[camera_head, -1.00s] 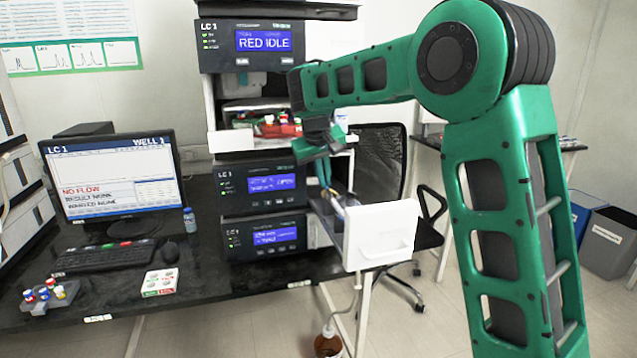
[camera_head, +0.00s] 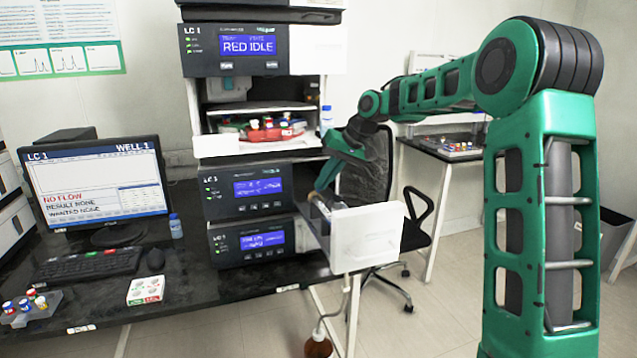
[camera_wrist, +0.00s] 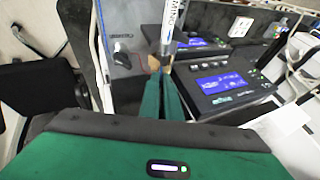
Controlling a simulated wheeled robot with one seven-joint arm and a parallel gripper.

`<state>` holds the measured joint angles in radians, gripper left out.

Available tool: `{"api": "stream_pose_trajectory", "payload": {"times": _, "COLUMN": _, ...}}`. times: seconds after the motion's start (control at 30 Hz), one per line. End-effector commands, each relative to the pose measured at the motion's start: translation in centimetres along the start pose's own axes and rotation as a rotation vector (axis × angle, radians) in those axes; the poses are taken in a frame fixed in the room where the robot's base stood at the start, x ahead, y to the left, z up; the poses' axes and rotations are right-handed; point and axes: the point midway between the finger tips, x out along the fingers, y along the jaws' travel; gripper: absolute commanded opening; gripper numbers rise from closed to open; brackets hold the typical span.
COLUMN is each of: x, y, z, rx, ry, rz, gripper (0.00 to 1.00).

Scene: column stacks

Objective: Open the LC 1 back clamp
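The LC 1 stack stands on the black bench, and its open drawer (camera_head: 366,238) with a white front sticks out at the right. A slim column (camera_head: 321,207) lies in the drawer; its labelled grey-white tube shows in the wrist view (camera_wrist: 169,22). My gripper (camera_head: 317,194) reaches down over the drawer. In the wrist view its green fingers (camera_wrist: 161,66) lie close together at the column's near end, with tan pieces at the tips. I cannot tell whether they touch or grip anything. The back clamp cannot be made out clearly.
The upper LC 1 unit (camera_head: 248,46) reads RED IDLE. A shelf with a red tray (camera_head: 270,130) sits above the drawer. A monitor (camera_head: 98,185) and keyboard (camera_head: 88,264) are at left. A black chair (camera_head: 405,230) stands behind the drawer.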

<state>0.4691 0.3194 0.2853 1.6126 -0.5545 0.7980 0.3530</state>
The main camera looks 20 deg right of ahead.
Motion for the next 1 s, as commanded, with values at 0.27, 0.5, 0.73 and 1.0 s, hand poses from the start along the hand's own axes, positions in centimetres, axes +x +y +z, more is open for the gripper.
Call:
{"api": "stream_pose_trajectory", "payload": {"times": 0.27, "x": 0.2, "y": 1.6, "z": 0.1, "rx": 0.079, "ry": -0.002, "rz": -0.176, "gripper": 0.0}}
{"api": "stream_pose_trajectory", "payload": {"times": 0.5, "x": 0.4, "y": 2.2, "z": 0.2, "rx": 0.125, "ry": -0.003, "rz": -0.292, "gripper": 0.0}}
{"api": "stream_pose_trajectory", "payload": {"times": 0.73, "x": 0.6, "y": 2.5, "z": 0.2, "rx": 0.146, "ry": -0.004, "rz": -0.343, "gripper": 0.0}}
{"api": "stream_pose_trajectory", "payload": {"times": 1.0, "x": 0.6, "y": 2.4, "z": 0.3, "rx": 0.15, "ry": -0.004, "rz": -0.355, "gripper": 0.0}}
